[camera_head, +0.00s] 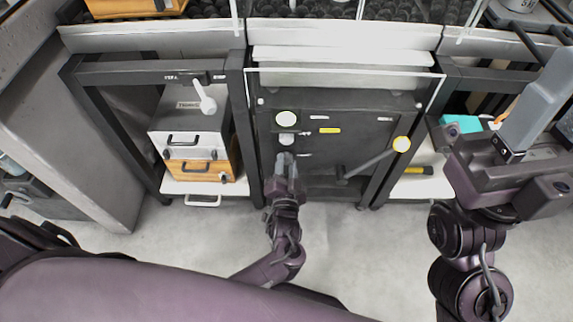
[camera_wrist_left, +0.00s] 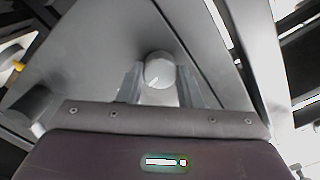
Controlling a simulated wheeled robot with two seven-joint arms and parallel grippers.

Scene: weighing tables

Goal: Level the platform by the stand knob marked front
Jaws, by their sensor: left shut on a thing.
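A small pale round knob (camera_head: 287,139) is on the dark front of the middle stand (camera_head: 330,170). It also shows in the left wrist view (camera_wrist_left: 160,70), with a short white mark on its face. My left gripper (camera_head: 287,160) reaches up to it, its two fingers on either side of the knob, shut on it. The labels near the knob are too small to read. A pale slab (camera_head: 340,78), perhaps the platform, lies on top of the stand. My right gripper (camera_head: 535,105) is at the right; its jaw opening cannot be made out.
A round pale dial (camera_head: 286,119) sits above the knob. White and orange drawer boxes (camera_head: 195,150) are on the left shelf. The floor (camera_head: 345,240) in front is clear.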

